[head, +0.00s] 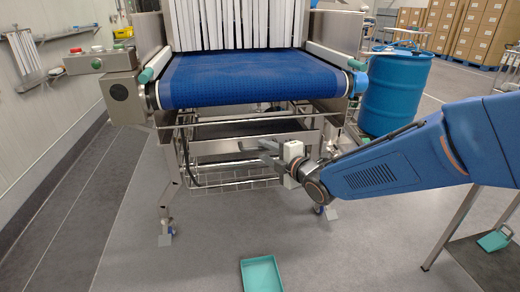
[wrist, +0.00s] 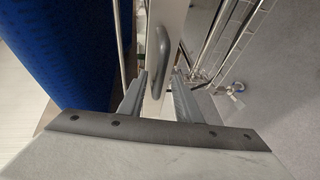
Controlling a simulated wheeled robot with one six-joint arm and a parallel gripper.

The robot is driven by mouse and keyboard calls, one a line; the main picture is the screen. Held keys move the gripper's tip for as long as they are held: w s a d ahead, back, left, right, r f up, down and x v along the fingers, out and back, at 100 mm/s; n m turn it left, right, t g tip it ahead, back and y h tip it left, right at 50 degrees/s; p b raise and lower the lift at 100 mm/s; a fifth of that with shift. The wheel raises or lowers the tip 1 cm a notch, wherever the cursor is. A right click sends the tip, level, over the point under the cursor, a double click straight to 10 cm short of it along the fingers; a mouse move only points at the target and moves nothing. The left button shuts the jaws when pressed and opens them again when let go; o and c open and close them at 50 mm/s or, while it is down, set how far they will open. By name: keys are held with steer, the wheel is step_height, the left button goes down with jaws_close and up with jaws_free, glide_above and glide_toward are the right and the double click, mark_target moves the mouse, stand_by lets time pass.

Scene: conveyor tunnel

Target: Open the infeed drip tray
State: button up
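The infeed drip tray shows in the wrist view as a pale steel front (wrist: 172,22) with a dark grey bar handle (wrist: 157,62) on it. In the head view the tray front (head: 222,157) is a steel strip under the blue conveyor belt (head: 235,80), partly hidden by my gripper. My gripper (head: 268,151) is in front of it, below the belt. In the wrist view the gripper (wrist: 158,85) has its two fingers apart, one on each side of the handle's near end. I cannot tell whether either finger touches it.
A wire basket (head: 235,183) hangs in the frame below the tray. A blue drum (head: 395,95) stands to the right of the conveyor. A teal tray (head: 262,273) lies on the floor in front. The grey floor around it is mostly clear.

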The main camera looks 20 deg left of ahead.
mark_target(260, 149)
steer(key=shift+x, duration=1.8)
jaws_close()
